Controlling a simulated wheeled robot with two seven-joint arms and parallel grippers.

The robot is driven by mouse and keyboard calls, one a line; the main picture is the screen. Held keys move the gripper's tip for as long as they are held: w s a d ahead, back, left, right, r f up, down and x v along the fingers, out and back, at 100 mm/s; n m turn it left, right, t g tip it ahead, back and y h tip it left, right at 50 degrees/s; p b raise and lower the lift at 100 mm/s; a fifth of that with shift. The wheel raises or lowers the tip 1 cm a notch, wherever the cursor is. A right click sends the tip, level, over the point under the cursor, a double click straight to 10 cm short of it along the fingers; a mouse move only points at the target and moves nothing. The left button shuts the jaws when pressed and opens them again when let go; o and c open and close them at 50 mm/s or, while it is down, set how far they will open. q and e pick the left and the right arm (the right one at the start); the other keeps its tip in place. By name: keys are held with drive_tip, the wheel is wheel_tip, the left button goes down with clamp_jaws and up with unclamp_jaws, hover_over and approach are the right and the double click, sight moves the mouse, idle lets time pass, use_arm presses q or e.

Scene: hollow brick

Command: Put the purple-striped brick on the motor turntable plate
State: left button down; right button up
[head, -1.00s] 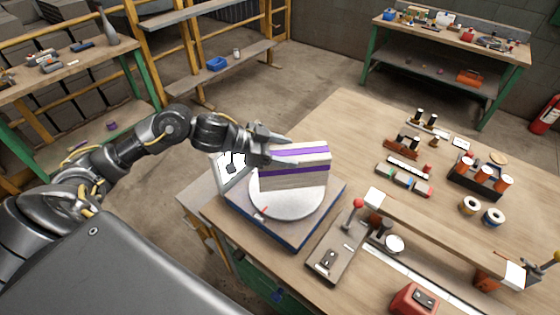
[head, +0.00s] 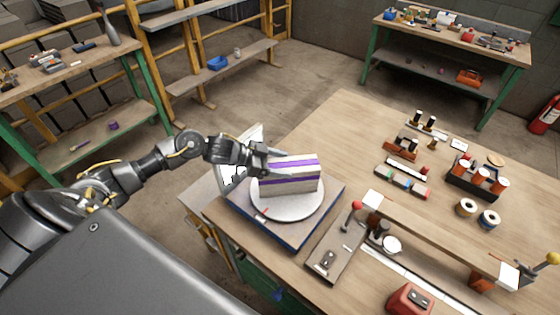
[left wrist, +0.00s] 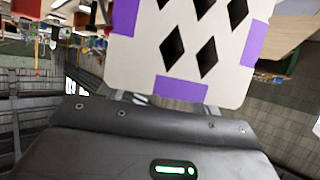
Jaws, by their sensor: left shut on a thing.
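The purple-striped brick (head: 292,178) is pale with purple bands and stands upright over the round white turntable plate (head: 287,207). Its lower edge looks at or very near the plate; I cannot tell for sure whether it touches. My left gripper (head: 268,162) comes in from the left and is shut on the brick's left end. In the left wrist view the brick's end face (left wrist: 190,45) shows black diamond holes and purple patches, right in front of the gripper. My right gripper is not in view.
The turntable's blue-edged base (head: 300,238) sits at the workbench's left corner. A lever unit with a red knob (head: 357,205) stands just right of it. Spools, small tools and a rail fill the right side. The bench (head: 345,130) behind the turntable is clear.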

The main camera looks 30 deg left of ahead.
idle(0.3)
use_arm(q)
drive_tip(key=shift+c, duration=1.6)
unclamp_jaws()
drive_tip(key=shift+s+f, duration=0.1)
drive_tip(key=b+v, duration=0.3)
drive_tip(key=v, duration=0.9)
